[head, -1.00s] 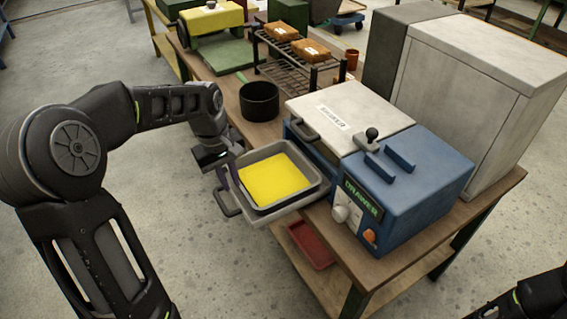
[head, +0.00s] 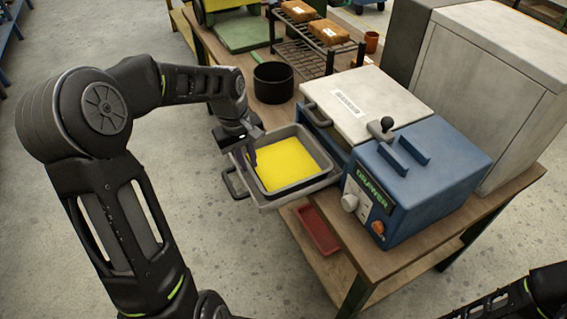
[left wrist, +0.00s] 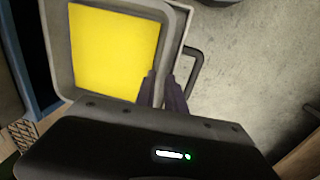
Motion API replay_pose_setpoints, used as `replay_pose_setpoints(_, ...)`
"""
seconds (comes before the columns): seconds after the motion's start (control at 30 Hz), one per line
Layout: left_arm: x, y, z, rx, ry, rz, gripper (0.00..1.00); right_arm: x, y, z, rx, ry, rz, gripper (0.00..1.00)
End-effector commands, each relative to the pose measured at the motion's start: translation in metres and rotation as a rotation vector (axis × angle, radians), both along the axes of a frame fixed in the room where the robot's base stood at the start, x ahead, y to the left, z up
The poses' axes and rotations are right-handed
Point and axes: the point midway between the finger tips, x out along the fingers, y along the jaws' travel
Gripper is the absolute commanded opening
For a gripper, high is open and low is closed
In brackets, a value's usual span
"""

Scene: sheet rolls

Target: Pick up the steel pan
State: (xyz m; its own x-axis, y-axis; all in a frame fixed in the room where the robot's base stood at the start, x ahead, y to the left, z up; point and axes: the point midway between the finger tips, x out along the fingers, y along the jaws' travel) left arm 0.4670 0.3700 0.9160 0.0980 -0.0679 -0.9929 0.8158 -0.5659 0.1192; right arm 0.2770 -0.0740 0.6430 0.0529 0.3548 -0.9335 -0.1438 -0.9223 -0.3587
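The steel pan (head: 325,157) is a grey, square, shallow pan with a yellow sheet (head: 287,164) in it. It sits in the pulled-out light-grey drawer (head: 268,204) of the blue machine. My left gripper (head: 251,156) is at the pan's left rim, pointing down. In the left wrist view its two dark fingers (left wrist: 162,88) stand close together, one on each side of the pan's rim (left wrist: 173,28). Whether they press on the rim cannot be made out. My right arm shows only at the lower right corner, with its gripper out of view.
The blue machine (head: 425,180) stands right of the drawer on the wooden table (head: 400,262). The drawer's handle (head: 232,184) sticks out at the left. A black pot (head: 272,84) stands behind the drawer. A rack (head: 305,55) holds brown blocks. A red tray (head: 318,230) lies on the lower shelf.

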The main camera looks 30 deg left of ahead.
Motion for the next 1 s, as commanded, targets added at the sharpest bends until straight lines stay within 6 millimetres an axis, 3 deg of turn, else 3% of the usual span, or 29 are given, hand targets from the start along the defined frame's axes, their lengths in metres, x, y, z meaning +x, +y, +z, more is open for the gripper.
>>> replay_pose_setpoints(0.23,0.0,-0.002,-0.008,-0.002,0.004,0.0,0.14,0.0,0.0,0.004,-0.001,0.001,-0.001,0.36)
replay_pose_setpoints(0.57,0.005,-0.008,-0.049,-0.002,0.003,0.0,0.14,-0.002,-0.001,0.012,-0.003,0.005,-0.001,0.36)
replay_pose_setpoints(1.0,0.006,-0.007,-0.051,0.0,0.0,0.0,0.14,-0.002,-0.001,0.012,-0.003,0.005,-0.001,0.36)
